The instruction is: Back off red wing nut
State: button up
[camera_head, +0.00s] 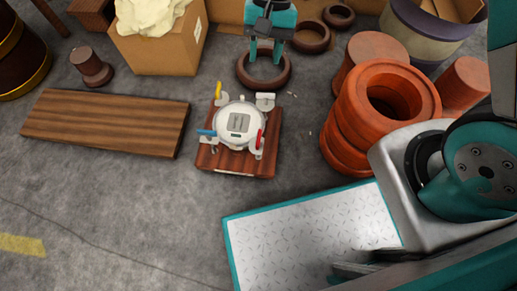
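A round white device (238,125) sits on a square wooden base (238,167) on the floor near the middle of the view. The red wing nut (260,139) is a small upright red piece at the right side of the device. A yellow piece (218,89) stands at its upper left and a blue piece (207,133) at its left side. My gripper (265,60) is teal with dark parts and appears at the top of the view, farther back than the device. Its two fingers are apart, with nothing seen between them, and a dark ring shows behind them.
A dark ring (242,76) lies below my gripper in the picture. Orange-brown drum shells (345,120) stand at right. A wooden board (105,123) lies at left, with a cardboard box (160,55) behind it. Grey floor in front of the wooden base is clear.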

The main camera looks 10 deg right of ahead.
jog(key=m+b, duration=0.2)
jog(key=b, duration=0.3)
send_near(259, 137)
jog(key=shift+g, duration=0.4)
jog(key=b+x, duration=0.8)
jog(key=x, duration=0.2)
jog(key=shift+w+a+f+b, duration=0.1)
jog(key=shift+w+f+b, duration=0.05)
jog(key=shift+w+b, duration=0.25)
grip_shut()
